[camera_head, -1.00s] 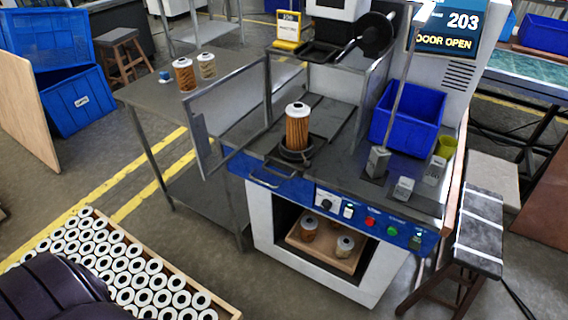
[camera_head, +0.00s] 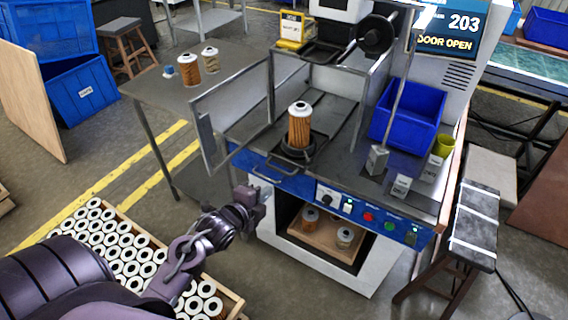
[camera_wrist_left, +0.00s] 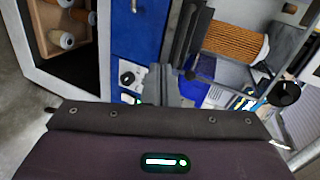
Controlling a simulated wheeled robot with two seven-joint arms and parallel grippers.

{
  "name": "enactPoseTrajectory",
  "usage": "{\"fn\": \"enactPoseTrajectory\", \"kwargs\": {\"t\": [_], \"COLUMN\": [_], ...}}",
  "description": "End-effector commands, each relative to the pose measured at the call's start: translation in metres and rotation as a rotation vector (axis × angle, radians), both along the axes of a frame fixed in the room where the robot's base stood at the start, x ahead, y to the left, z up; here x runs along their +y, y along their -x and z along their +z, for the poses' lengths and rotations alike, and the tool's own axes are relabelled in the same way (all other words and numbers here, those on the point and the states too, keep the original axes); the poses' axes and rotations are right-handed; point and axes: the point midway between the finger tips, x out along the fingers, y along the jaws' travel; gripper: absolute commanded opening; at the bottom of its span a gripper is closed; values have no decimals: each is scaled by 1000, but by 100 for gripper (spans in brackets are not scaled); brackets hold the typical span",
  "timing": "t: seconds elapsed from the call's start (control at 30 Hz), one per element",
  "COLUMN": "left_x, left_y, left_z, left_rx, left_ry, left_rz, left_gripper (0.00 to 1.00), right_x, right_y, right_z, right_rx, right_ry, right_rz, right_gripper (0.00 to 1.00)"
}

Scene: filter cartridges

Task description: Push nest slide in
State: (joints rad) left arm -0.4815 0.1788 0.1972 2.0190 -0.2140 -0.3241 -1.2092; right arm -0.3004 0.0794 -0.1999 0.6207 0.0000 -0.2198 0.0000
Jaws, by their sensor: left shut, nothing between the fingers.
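An orange pleated filter cartridge (camera_head: 299,128) with a white cap stands upright in the dark round nest (camera_head: 291,153) of the slide. The slide's dark front handle (camera_head: 272,179) sticks out over the blue front panel of the machine. My left gripper (camera_head: 266,194) is shut and empty, just in front of and below the handle. I cannot tell whether it touches it. The cartridge also shows sideways in the left wrist view (camera_wrist_left: 235,40), beyond the gripper. My right gripper is not in view.
The machine's clear door (camera_head: 232,112) stands open left of the nest. A blue bin (camera_head: 407,113) and small grey blocks stand on the right of the deck. The front panel has knobs and buttons (camera_head: 368,217). A crate of white-capped cartridges (camera_head: 110,240) lies at lower left.

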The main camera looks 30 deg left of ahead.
Motion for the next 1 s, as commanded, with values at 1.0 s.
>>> {"fn": "enactPoseTrajectory", "kwargs": {"t": [1.0], "left_x": [-5], "left_y": [-98], "left_z": [13], "left_rx": [-69], "left_ry": [-96], "left_rz": [-39], "left_gripper": [0], "right_x": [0], "right_y": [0], "right_z": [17], "right_rx": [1], "right_ry": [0], "right_rz": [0], "right_gripper": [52]}}
